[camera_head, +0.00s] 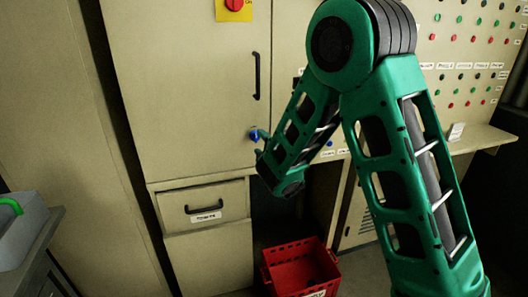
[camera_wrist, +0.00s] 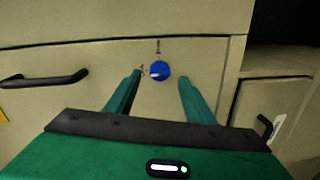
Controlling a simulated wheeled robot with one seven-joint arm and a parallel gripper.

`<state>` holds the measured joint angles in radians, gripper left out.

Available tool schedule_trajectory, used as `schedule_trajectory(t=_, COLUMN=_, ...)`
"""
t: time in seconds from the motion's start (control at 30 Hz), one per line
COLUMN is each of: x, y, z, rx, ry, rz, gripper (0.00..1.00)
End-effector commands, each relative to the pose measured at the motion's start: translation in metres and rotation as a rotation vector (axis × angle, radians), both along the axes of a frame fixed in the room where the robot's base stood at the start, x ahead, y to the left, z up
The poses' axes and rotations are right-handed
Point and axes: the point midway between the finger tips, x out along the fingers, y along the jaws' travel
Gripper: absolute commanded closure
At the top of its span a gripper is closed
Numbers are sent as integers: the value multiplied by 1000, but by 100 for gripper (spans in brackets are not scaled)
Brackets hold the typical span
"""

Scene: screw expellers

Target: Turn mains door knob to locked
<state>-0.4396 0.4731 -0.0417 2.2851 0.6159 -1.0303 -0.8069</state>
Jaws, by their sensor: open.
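The mains door (camera_head: 185,90) is a tall beige cabinet door and looks closed. Its small round blue knob (camera_head: 254,135) sits near the door's lower right corner. In the wrist view the blue knob (camera_wrist: 161,70) lies ahead, between my fingertips, with a pale mark on its left side. Small dark markings stand beside it, too small to read, so I cannot tell its setting. My gripper (camera_wrist: 160,77) is open, one green finger on each side of the knob. Gaps show on both sides in that view. In the head view my gripper (camera_head: 262,142) is at the knob, partly hiding it.
A black door handle (camera_head: 257,76) is above the knob. A red-and-yellow switch (camera_head: 235,6) is higher up. A drawer (camera_head: 203,204) lies below the door. A red crate (camera_head: 299,270) stands on the floor. A button panel (camera_head: 470,55) and narrow ledge (camera_head: 480,138) are at right.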

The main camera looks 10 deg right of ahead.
Motion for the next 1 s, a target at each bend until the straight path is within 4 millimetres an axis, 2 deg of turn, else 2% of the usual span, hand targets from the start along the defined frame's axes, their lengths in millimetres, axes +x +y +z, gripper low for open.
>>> schedule_trajectory(t=0.03, x=-11, y=1, z=1, rx=-2, ry=1, rz=4, gripper=51)
schedule_trajectory(t=0.2, x=-39, y=-3, z=3, rx=-3, ry=2, rz=4, gripper=51)
schedule_trajectory(t=0.4, x=-56, y=-6, z=4, rx=-1, ry=2, rz=0, gripper=51)
schedule_trajectory(t=0.87, x=-60, y=-9, z=6, rx=1, ry=2, rz=-5, gripper=51)
schedule_trajectory(t=0.93, x=-60, y=-18, z=7, rx=13, ry=9, rz=-28, gripper=51)
schedule_trajectory(t=1.0, x=-60, y=-39, z=10, rx=40, ry=28, rz=-81, gripper=51)
